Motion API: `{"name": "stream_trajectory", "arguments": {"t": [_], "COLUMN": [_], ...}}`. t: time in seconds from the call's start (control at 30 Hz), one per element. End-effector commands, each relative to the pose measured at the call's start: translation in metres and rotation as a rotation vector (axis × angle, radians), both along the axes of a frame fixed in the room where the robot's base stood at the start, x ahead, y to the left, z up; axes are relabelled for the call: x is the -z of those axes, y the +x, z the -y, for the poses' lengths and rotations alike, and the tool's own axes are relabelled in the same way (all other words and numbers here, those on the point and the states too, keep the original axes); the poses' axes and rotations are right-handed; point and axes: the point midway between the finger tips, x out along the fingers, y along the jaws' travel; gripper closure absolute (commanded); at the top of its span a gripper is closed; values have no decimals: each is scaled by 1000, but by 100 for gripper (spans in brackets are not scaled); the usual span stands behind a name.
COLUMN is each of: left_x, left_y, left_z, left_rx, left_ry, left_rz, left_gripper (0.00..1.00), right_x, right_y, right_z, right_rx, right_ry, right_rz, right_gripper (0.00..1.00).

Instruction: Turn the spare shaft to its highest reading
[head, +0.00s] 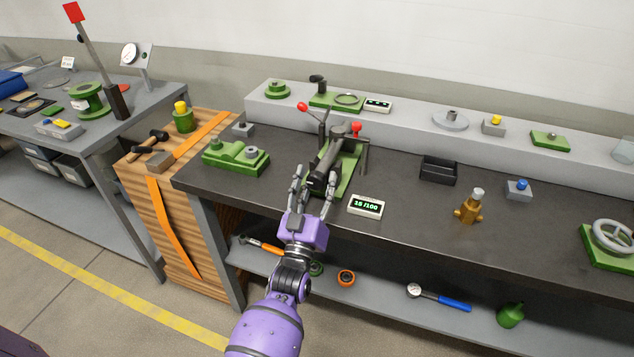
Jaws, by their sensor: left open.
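A dark shaft (320,172) lies in a green cradle (345,180) on the dark workbench, pointing toward me. I cannot tell from any mark whether it is the spare one. A readout (366,206) in front and to the right shows green digits that look like 15/100, though the first number is hard to read. My left gripper (312,190) is open, its fingers spread on either side of the near end of the shaft. I cannot tell whether they touch it. My right gripper is out of view.
Red-knobbed levers (303,107) rise behind the shaft. A green block fixture (235,157) stands left. A black tray (437,170) and a brass fitting (469,207) stand right. A second readout (377,106) sits on the raised ledge (415,118).

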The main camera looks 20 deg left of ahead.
Motion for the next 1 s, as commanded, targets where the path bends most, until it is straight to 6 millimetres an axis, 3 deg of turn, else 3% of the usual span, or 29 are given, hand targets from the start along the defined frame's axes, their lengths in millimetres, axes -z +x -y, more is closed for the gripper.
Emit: {"name": "stream_trajectory", "arguments": {"t": [0.17,0.47,1.0], "left_x": [0,0,-2], "left_y": [0,0,0], "left_z": [0,1,2], "left_rx": [0,1,3], "left_ry": [0,0,12], "left_rz": [0,1,6], "left_gripper": [55,94,95], "right_x": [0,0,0], "right_y": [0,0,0], "right_z": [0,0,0], "right_rx": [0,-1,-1], "right_ry": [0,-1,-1], "right_rz": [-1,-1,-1], "right_gripper": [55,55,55]}}
